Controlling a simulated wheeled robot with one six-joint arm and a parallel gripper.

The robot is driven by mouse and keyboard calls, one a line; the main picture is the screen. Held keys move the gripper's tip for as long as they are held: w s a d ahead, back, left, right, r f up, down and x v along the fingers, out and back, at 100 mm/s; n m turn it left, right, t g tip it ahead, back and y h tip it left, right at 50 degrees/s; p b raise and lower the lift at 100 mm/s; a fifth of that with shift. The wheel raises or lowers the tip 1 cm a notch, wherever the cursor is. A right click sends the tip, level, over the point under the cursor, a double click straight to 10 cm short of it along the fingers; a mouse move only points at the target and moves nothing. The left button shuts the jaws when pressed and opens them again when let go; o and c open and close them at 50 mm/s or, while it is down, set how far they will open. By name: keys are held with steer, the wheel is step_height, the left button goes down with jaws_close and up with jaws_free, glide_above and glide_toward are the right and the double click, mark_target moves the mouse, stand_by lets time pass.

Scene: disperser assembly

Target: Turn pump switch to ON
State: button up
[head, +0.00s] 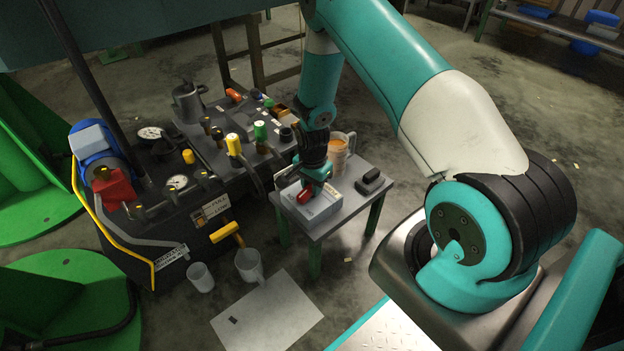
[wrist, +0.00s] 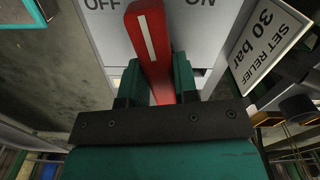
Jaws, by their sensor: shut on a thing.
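The pump switch is a red lever with a white stripe (wrist: 148,35) on a light grey box (head: 318,209). In the wrist view, OFF is printed to the left of the lever and ON to its right. The lever's far end lies between the two words, nearer OFF, and leans slightly left. My gripper (wrist: 157,80) is shut on the lever, one green finger on each side. In the head view, my gripper (head: 316,172) comes down from above onto the box, and the red lever (head: 305,195) shows just below it.
The box stands on a small grey table (head: 345,211). A mug with orange contents (head: 338,158) and a black block (head: 371,182) are close by. A bench with valves and gauges stands to the left. A label reading SET RELIEF 30 bar (wrist: 268,43) lies right of the box.

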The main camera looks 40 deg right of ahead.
steer(key=shift+m+p, duration=0.55)
steer(key=shift+m, duration=0.55)
steer(key=o, duration=0.9)
steer(key=shift+r, duration=0.1)
step_height(320, 180, up, 17)
steer(key=p, duration=0.5)
steer(key=shift+r, duration=0.1)
